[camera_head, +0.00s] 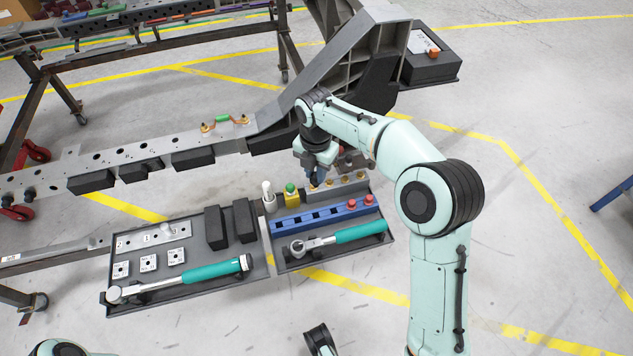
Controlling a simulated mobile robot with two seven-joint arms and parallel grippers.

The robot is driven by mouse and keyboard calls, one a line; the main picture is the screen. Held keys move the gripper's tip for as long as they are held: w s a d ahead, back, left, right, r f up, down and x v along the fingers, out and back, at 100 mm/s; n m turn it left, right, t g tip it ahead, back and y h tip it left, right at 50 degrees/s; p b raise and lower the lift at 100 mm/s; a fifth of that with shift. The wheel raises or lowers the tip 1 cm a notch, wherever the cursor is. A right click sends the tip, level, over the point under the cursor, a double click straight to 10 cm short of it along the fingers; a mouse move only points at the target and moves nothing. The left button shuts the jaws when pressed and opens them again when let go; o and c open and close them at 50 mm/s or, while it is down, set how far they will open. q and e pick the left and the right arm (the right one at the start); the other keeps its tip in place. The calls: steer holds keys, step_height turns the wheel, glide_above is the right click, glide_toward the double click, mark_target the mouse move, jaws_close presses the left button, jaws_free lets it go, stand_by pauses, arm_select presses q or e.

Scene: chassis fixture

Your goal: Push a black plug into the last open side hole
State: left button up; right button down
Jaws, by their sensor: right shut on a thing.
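My right gripper (317,182) points down over the back of the right-hand tray (303,262), above a grey holder (345,190) with small brass-coloured pieces. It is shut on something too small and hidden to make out. Three black blocks (140,170) sit along the near side of the long grey chassis beam (130,155). Two more black blocks (216,227) lie in the left-hand tray (195,287). I cannot make out the open side hole or tell which black piece is the plug. My left gripper is not in view.
The trays also hold teal-handled wrenches (190,277), a blue rack (325,215) with red knobs, a white bottle (268,195) and a yellow container (291,197). A black box (430,65) stands at the back right.

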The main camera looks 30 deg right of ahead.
steer(key=shift+r, duration=0.8)
steer(key=shift+r+p, duration=2.45)
steer(key=shift+p, duration=0.15)
